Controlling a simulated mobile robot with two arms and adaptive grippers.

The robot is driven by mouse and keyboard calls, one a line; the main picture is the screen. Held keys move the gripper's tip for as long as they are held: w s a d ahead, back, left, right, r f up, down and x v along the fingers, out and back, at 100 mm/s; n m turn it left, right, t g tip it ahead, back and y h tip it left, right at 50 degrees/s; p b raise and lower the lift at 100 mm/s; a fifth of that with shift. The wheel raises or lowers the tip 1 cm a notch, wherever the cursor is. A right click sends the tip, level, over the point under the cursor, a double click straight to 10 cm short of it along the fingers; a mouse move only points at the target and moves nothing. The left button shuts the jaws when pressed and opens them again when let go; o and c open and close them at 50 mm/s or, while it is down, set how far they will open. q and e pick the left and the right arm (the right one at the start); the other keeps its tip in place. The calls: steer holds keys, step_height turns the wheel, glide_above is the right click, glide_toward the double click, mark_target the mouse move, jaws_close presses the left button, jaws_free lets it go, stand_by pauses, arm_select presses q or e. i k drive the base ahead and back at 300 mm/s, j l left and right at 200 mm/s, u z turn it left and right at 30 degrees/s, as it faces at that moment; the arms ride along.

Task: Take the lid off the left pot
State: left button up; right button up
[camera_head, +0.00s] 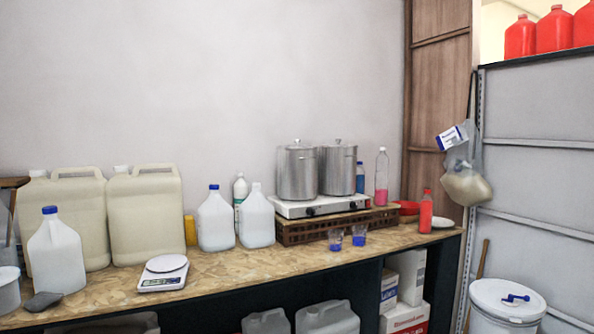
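The left pot (298,175) is a tall silver metal pot with its lid (298,146) on top, a small knob at the lid's centre. It stands on a white two-burner stove (345,204). The right pot (338,170) stands close beside it, also silver with a knobbed lid on. Neither of my grippers shows in the head view, so whether they are open or shut cannot be seen.
The stove sits on a brown slatted crate (290,232) on the wooden counter (215,272). Two small cups of blue liquid (336,239) (359,235) stand in front. White jugs (257,217) are left, bottles (382,177) right. A white drum (507,306) stands lower right.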

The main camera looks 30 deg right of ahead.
mark_target(297, 143)
steer(key=i+l+u, duration=0.15)
steer(key=l+u, duration=0.35)
steer(key=i+l+u, duration=0.1)
steer(key=l+u, duration=0.2)
steer(key=u, duration=0.15)
